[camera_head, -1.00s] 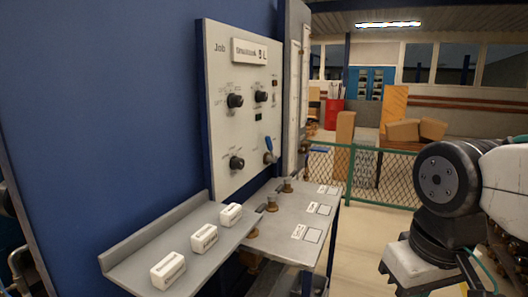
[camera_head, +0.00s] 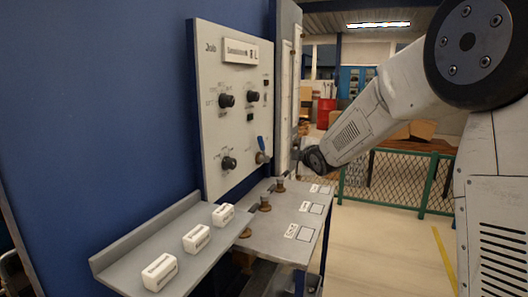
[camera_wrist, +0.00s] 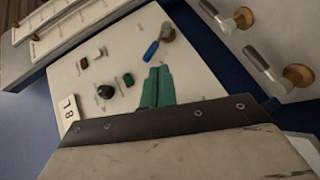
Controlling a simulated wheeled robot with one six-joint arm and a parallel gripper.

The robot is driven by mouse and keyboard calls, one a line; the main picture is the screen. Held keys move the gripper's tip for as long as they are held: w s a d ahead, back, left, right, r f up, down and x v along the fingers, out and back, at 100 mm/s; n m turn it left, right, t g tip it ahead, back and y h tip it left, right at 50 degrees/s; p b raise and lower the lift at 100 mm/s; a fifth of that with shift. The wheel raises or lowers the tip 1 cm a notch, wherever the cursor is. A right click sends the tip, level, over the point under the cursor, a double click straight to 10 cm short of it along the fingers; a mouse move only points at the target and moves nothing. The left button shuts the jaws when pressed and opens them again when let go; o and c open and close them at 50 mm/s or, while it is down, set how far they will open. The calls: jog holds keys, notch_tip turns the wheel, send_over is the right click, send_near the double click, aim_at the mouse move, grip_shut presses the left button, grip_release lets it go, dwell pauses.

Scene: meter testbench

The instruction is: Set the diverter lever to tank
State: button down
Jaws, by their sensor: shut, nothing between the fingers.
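The diverter lever has a blue handle (camera_head: 261,143) on a metal body at the lower right of the grey panel. In the head view the handle points up. In the wrist view the blue handle (camera_wrist: 151,51) lies just beyond my fingertips. My gripper (camera_wrist: 158,70) shows teal fingers closed together with nothing between them. It seems apart from the handle, though the depth of the gap is hard to tell. In the head view my arm reaches in from the right, and my fingers cannot be made out. No tank label is readable.
The grey panel (camera_head: 228,70) carries several black knobs and a display. Below it, a steel bench (camera_head: 270,246) holds upright brass-and-metal fittings (camera_head: 279,185). A shelf (camera_head: 135,262) with white boxes (camera_head: 197,238) stands at the left. A green fence (camera_head: 400,180) stands behind.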

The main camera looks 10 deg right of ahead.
aim_at(263, 150)
jog(key=w+a+f+n+t+y, duration=0.3)
jog(key=w+f+n+t+y, duration=0.1)
jog(key=w+f+n+y, duration=0.3)
jog(key=w+f+n, duration=0.2)
jog(key=w+n, duration=0.2)
jog(key=shift+a+n+t+y, duration=0.3)
jog(key=shift+n+t+y, duration=0.1)
jog(key=shift+w, duration=0.2)
jog(key=x, duration=0.4)
jog(key=d+x, duration=0.1)
jog(key=x, duration=0.3)
jog(key=d+r+x, duration=0.1)
jog(key=x, duration=0.3)
jog(key=shift+w+r, duration=0.15)
jog(key=shift+w, duration=0.4)
jog(key=shift+w+d, duration=0.1)
jog(key=shift+r, duration=0.1)
